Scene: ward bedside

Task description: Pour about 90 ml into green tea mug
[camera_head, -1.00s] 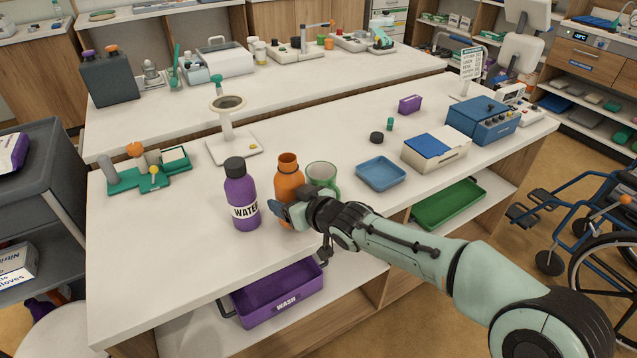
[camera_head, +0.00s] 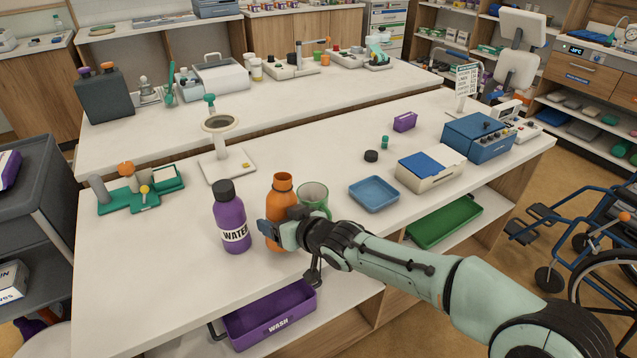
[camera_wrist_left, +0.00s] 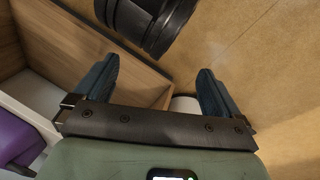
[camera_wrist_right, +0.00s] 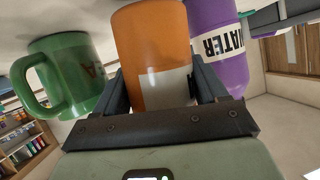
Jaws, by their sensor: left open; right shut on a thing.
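An orange open-topped bottle (camera_head: 281,193) stands upright on the counter in the head view. My right gripper (camera_head: 274,234) is shut around its lower body; the right wrist view shows the bottle (camera_wrist_right: 152,45) between the two fingers. The green tea mug (camera_head: 314,196) stands just right of the bottle, partly hidden by my right wrist; in the right wrist view the mug (camera_wrist_right: 68,75) is upside down in the picture, with its handle visible. What is inside the bottle and mug cannot be seen. My left gripper (camera_wrist_left: 158,85) is open and empty, seen only in the left wrist view.
A purple WATER bottle (camera_head: 231,218) with a dark cap stands close left of the orange bottle. A blue tray (camera_head: 374,194) and a black cap (camera_head: 371,156) lie to the right. A purple WASH bin (camera_head: 270,314) is on the shelf below. The counter's front left is clear.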

